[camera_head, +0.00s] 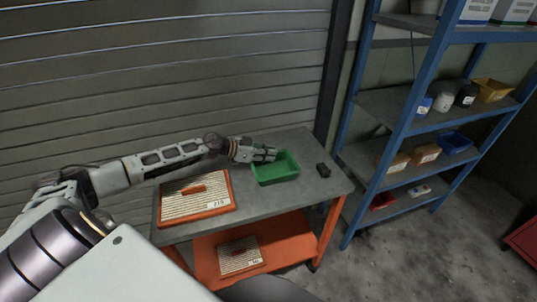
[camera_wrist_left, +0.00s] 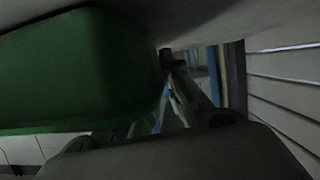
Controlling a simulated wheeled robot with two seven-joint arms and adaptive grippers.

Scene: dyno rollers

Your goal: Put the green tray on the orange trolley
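The green tray (camera_head: 275,170) is an open, empty-looking box at the right part of the trolley's grey top; I cannot tell whether it rests fully on it. The orange trolley (camera_head: 283,243) has a grey top and an orange lower shelf. My left gripper (camera_head: 270,154) reaches in from the left and is at the tray's far left rim. In the left wrist view the tray's green wall (camera_wrist_left: 85,65) fills the upper left, close to my fingers (camera_wrist_left: 185,95). Whether they are closed on the rim is unclear. My right gripper is not in view.
A small black object (camera_head: 323,170) is right of the tray. A blue shelf rack (camera_head: 400,148) with bins stands at right. A shuttered wall is behind.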

